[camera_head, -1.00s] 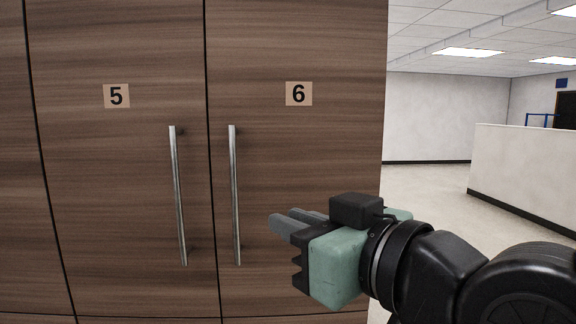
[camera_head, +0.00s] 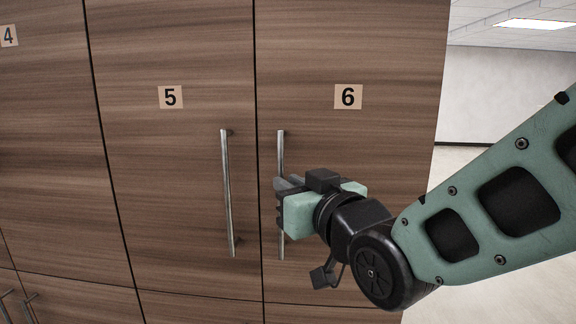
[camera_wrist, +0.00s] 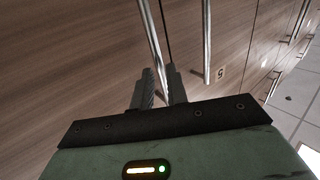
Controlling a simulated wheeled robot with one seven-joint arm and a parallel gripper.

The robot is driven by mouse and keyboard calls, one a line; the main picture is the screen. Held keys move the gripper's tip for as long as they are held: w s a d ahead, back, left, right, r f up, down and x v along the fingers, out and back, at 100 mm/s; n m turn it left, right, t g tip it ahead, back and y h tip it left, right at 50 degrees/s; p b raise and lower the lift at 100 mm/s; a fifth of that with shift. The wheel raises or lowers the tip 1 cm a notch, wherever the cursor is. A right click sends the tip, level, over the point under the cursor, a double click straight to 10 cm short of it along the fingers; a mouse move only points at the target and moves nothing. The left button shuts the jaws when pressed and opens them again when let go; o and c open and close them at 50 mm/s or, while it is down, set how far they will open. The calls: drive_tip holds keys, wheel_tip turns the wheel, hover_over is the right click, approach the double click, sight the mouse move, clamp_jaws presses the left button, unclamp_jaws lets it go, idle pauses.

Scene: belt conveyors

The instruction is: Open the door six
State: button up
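Door six (camera_head: 390,150) is a brown wood-grain cabinet door with a "6" label, and it looks closed. Its vertical silver handle (camera_head: 281,148) is at the door's left side. My gripper (camera_head: 283,186) is at the middle of this handle and hides part of it. In the wrist view the two fingers (camera_wrist: 161,80) are apart, one on each side of the handle (camera_wrist: 150,32), which runs down into the gap between them. I see no clear contact of the fingers on the bar.
Door five (camera_head: 170,180) and its parallel handle (camera_head: 227,190) are just to the left. Lower doors with small handles (camera_head: 18,308) show at bottom left. Open floor (camera_head: 452,165) lies right of the cabinet.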

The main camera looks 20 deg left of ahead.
drive_tip(key=shift+p+x, duration=0.7)
drive_tip(key=shift+x, duration=1.3)
clamp_jaws()
drive_tip(key=shift+s, duration=0.1)
